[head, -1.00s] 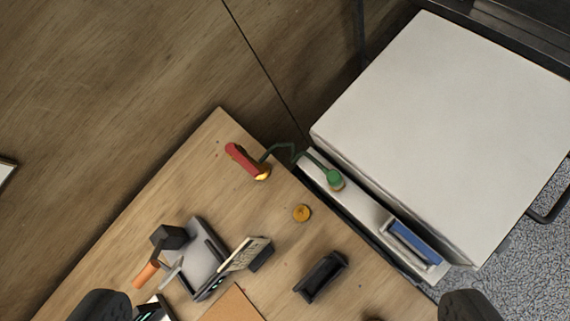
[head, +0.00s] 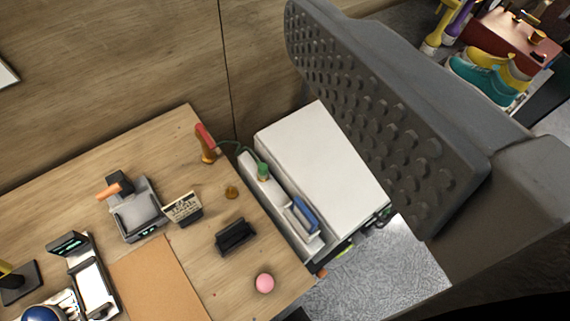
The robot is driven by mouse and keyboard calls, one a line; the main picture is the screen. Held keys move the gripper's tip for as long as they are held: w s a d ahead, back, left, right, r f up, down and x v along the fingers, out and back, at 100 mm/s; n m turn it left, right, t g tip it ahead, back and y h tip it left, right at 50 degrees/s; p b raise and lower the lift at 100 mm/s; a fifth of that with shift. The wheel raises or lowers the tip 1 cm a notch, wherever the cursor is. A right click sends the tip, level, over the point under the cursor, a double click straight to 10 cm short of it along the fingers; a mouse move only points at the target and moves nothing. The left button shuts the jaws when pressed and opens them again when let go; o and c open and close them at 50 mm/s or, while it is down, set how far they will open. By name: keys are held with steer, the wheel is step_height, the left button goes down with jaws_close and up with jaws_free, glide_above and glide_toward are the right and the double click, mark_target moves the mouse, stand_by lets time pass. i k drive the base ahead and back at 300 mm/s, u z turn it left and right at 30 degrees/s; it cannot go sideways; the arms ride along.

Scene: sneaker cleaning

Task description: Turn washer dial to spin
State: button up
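A white box-shaped appliance (head: 320,150), which looks like the washer, stands beyond the right edge of the wooden table. I see mainly its plain top, and no dial can be made out. One large dark grey finger of my gripper (head: 385,125) fills the upper right, very close to the camera. Its bumpy inner pad is bare and covers part of the view over the washer's right side. The other finger is out of frame. The gripper looks open and empty, apart from the washer.
A narrow white tray (head: 266,203) beside the washer holds a green-topped item (head: 263,171) and a blue item (head: 305,214). The wooden table (head: 185,275) carries a red-handled tool (head: 205,140), a black holder (head: 235,236) and a pink ball (head: 265,283). Colourful shoes (head: 487,75) stand at upper right.

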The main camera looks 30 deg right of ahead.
mark_target(357, 240)
steer(key=k, duration=1.1)
steer(key=z, duration=0.05)
steer(key=i, duration=0.45)
steer(key=z, duration=0.35)
